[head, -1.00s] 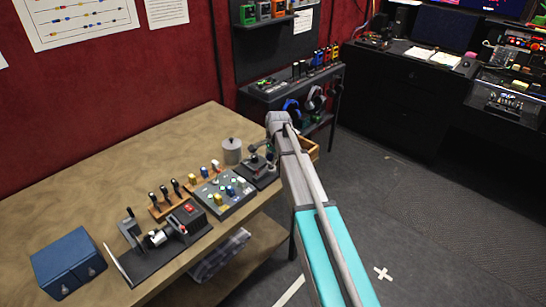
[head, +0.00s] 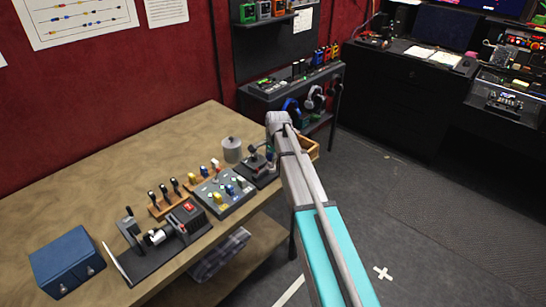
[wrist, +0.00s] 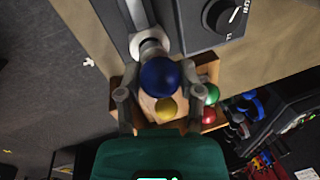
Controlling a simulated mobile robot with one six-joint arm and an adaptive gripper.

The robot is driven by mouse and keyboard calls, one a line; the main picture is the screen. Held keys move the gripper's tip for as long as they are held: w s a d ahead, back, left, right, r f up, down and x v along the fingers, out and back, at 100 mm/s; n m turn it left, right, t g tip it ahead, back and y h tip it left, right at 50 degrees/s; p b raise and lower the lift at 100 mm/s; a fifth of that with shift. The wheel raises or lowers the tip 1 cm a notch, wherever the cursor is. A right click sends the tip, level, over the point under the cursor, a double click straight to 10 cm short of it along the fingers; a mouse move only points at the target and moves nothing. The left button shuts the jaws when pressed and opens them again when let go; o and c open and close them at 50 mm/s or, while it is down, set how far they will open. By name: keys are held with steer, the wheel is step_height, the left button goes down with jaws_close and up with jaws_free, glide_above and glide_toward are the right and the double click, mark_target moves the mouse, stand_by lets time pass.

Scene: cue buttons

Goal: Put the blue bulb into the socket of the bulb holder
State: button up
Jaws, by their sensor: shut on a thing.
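The blue bulb (wrist: 160,76) sits between the two fingers of my gripper (wrist: 156,92) in the wrist view, and the gripper is shut on it. In the head view the bulb holder (head: 262,177) stands at the table's right end, partly behind my arm.
A wooden crate (wrist: 134,78) below the bulb holds a yellow bulb (wrist: 166,108), a green bulb (wrist: 211,94) and a red bulb (wrist: 208,115). The table (head: 100,195) carries a button panel (head: 224,191), a grey canister (head: 232,150), levers and a blue box (head: 66,262). Its back left is clear.

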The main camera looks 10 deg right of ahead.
mark_target(271, 154)
steer(key=shift+b+x, duration=0.8)
steer(key=shift+x, duration=0.1)
stand_by(0.9)
steer(key=shift+s+d, duration=0.1)
steer(key=shift+s, duration=0.05)
steer(key=o, duration=1)
steer(key=shift+o, duration=0.8)
steer(key=shift+r, duration=0.15)
steer(key=shift+w+a+p+v, duration=0.1)
steer(key=shift+w+p+v, duration=0.05)
steer(key=shift+p+v, duration=1)
steer(key=shift+w+a+p+v, duration=0.1)
steer(key=shift+w+p+v, duration=0.1)
steer(key=shift+p+v, duration=0.95)
steer(key=shift+w+a+p+v, duration=0.1)
steer(key=shift+w+p+v, duration=0.05)
steer(key=shift+p+v, duration=1)
